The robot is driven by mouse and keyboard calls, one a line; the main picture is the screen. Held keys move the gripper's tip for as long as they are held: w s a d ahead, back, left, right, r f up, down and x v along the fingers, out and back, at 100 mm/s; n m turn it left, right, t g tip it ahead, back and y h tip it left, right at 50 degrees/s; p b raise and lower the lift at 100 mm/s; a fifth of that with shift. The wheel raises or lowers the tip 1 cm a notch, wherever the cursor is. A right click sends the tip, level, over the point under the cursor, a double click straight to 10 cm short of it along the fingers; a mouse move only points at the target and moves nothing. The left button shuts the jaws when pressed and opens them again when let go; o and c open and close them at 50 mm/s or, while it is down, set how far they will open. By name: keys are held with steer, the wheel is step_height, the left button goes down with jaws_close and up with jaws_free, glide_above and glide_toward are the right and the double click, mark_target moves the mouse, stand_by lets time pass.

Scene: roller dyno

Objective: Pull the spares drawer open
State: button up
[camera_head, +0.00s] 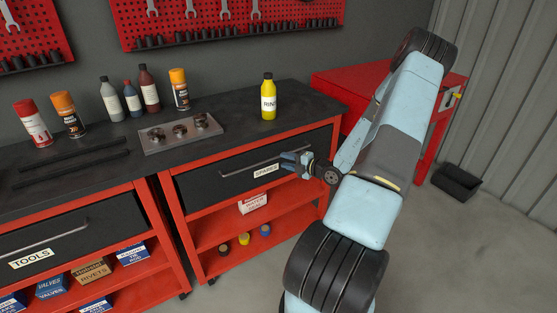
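The spares drawer (220,183) is the dark front under the right part of the black worktop, in a red frame. It looks shut. A pale label (265,170) sits on its front, its lettering partly legible. A long metal bar handle (246,167) runs across the front. My gripper (283,163) is at the right part of this handle, in front of the drawer. Its fingers are small and seen from the side, so I cannot tell whether they are open or shut, or touch the handle.
Below the drawer, red shelves hold a white-and-red box (252,203) and several small round items. A tools drawer (75,235) is to the left. The worktop holds a yellow bottle (268,97), a metal tray (181,136), and several cans and bottles. The floor at right is mostly clear.

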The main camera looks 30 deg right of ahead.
mark_target(279, 160)
steer(key=shift+x, duration=2.2)
steer(key=shift+c, duration=0.4)
steer(key=c, duration=0.6)
steer(key=shift+s+f, duration=0.1)
steer(key=shift+f, duration=0.05)
